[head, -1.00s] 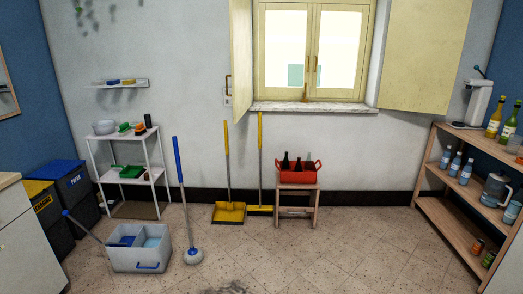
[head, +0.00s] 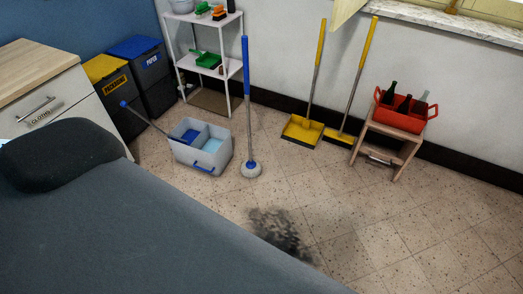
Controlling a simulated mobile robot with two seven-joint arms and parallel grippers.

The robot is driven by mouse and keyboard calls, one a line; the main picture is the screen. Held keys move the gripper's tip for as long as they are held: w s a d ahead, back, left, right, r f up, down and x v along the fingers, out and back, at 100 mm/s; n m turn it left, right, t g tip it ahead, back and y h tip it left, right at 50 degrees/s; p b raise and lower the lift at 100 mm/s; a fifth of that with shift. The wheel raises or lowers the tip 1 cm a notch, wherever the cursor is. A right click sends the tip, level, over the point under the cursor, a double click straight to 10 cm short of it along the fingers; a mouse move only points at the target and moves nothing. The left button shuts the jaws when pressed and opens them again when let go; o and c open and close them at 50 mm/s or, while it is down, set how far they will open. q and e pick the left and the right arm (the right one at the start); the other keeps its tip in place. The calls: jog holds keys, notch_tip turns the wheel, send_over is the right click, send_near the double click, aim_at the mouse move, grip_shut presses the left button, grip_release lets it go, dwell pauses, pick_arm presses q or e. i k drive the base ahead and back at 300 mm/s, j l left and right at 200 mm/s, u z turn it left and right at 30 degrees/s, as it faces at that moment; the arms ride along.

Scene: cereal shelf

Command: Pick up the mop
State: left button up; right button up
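The mop (head: 247,99) stands upright on the floor, with a blue upper handle, a grey lower shaft and a round whitish head. It is just right of a grey two-compartment bucket (head: 211,157), which has a blue handle at its front and a second blue-tipped stick leaning out to the left. The mop looks free of any grip. Neither of my grippers is in view.
A dark smudge (head: 280,232) marks the floor in front of the mop. A dark grey padded surface (head: 130,225) fills the lower left. A yellow dustpan (head: 302,130), a broom (head: 350,105) and a stool (head: 388,143) with a red crate stand to the right.

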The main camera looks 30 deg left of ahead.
aim_at(251, 168)
jog(key=i+u, duration=0.2)
jog(key=i, duration=0.2)
jog(key=i+l+u, duration=0.15)
jog(key=i, duration=0.3)
jog(key=i+l+u, duration=0.2)
jog(key=i, duration=0.2)
jog(key=i+l+u, duration=0.2)
jog(key=i+u, duration=0.25)
jog(key=i+l+u, duration=0.25)
jog(key=u, duration=0.25)
jog(key=i+l+u, duration=0.3)
jog(key=l, duration=0.2)
jog(key=l+u, duration=0.15)
jog(key=l, duration=0.15)
jog(key=i, duration=0.05)
